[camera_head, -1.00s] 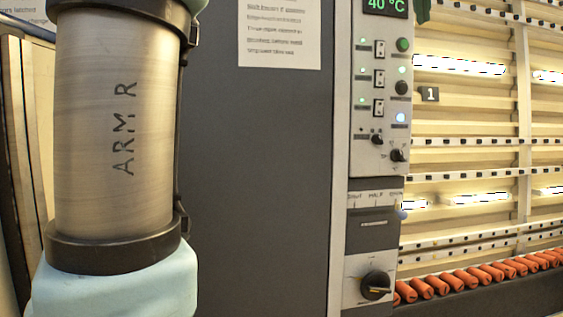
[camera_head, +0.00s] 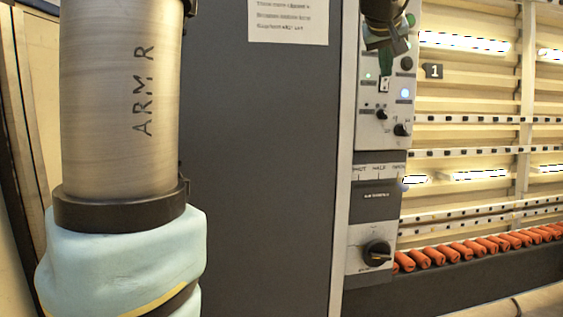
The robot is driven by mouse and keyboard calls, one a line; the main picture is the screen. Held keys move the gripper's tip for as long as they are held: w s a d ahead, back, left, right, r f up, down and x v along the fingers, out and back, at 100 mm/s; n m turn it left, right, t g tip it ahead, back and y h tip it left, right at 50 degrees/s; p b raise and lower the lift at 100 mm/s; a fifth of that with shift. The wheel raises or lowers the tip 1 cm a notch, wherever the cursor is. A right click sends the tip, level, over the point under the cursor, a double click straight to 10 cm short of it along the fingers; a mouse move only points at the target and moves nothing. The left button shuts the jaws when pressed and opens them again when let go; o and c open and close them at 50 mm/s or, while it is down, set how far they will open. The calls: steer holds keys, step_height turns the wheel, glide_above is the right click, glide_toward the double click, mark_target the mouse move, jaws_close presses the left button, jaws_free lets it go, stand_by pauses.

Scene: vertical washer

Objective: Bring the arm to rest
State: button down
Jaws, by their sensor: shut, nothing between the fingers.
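My gripper (camera_head: 386,42) hangs in from the top edge, in front of the upper part of the control panel (camera_head: 366,215). Its dark body and fingers point down, and it looks shut and empty. It covers the panel's display and some upper switches and lights. I cannot tell whether it touches the panel. My arm link marked "ARM R" (camera_head: 120,100) stands large and near at the left, with a pale blue covered joint below it. The rest of my arm between link and gripper is out of view.
A dark grey cabinet face (camera_head: 260,180) with a paper notice (camera_head: 288,18) fills the middle. A rotary knob (camera_head: 377,253) protrudes low on the panel. At right are lit racks (camera_head: 470,150) with a "1" tag and a row of orange rollers (camera_head: 470,250).

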steer(key=w+a+f+g+y, duration=0.1)
steer(key=a+f, duration=0.4)
steer(key=f, duration=0.3)
steer(key=w+a+f+g+y, duration=0.1)
steer(key=a+f+g, duration=0.1)
steer(key=a+f, duration=0.45)
steer(key=s+a+f+g+y, duration=0.15)
steer(key=s+a+f, duration=0.35)
steer(key=f, duration=0.5)
steer(key=s+a+f+g+y, duration=0.1)
steer(key=s+a+f+g, duration=0.1)
steer(key=a+f, duration=0.6)
steer(key=s+a+f+g, duration=0.2)
steer(key=s+a+f, duration=0.4)
steer(key=s+f, duration=0.3)
steer(key=shift+s+f+n, duration=0.3)
steer(key=shift+s+f, duration=0.1)
steer(key=shift+s, duration=0.25)
steer(key=c, duration=1.6)
jaws_free()
steer(key=shift+d, duration=0.1)
